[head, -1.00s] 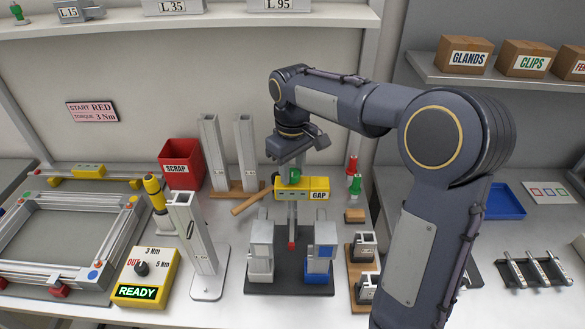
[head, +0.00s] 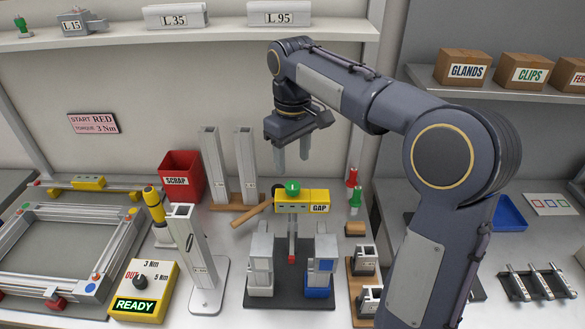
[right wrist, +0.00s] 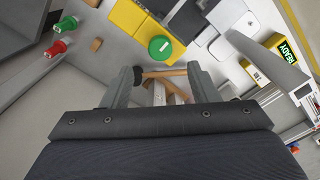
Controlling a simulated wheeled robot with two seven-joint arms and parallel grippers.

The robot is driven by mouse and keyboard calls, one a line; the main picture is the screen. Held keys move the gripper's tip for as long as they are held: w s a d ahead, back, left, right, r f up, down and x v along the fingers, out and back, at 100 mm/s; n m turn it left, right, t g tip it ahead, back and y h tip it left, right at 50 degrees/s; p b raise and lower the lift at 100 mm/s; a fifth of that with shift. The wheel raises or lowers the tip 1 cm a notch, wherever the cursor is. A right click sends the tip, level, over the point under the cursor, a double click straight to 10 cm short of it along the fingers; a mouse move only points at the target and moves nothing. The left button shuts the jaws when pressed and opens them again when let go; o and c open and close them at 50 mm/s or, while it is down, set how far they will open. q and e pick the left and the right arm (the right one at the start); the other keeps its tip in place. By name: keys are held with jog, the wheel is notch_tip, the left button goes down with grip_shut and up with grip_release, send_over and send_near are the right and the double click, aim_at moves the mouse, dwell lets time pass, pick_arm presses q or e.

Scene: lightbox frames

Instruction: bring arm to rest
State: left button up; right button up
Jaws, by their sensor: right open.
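My right arm comes in from the right in the head view. Its gripper (head: 293,153) points down, fingers apart and empty, above the yellow GAP block (head: 290,201) with a green round cap (head: 293,187) on top. In the right wrist view the open fingers (right wrist: 160,82) show nothing held between them. My left gripper is in neither view.
Under the gripper are a wooden-handled tool (head: 252,211) and a fixture with grey and blue blocks (head: 321,265). Around it stand a red SCRAP bin (head: 182,176), upright metal profiles (head: 246,168), a READY box (head: 145,290) and red and green pegs (head: 355,197). Shelves (head: 220,28) run behind.

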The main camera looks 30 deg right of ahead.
jog(key=shift+r, duration=0.25)
dwell(0.3)
jog(key=shift+s, duration=0.4)
jog(key=s+a+f+m+t+y, duration=0.2)
jog(key=s+f, duration=0.3)
jog(key=s, duration=0.6)
jog(key=s+a+f+m+t+y, duration=0.1)
jog(key=s+a+f+m+t, duration=0.1)
jog(key=s, duration=1)
notch_tip(320, 180, down, 3)
jog(key=shift+a+f+m+t+y, duration=0.1)
jog(key=shift+a+m+t+y, duration=0.25)
jog(key=shift+a+t, duration=0.65)
jog(key=shift+a, duration=0.2)
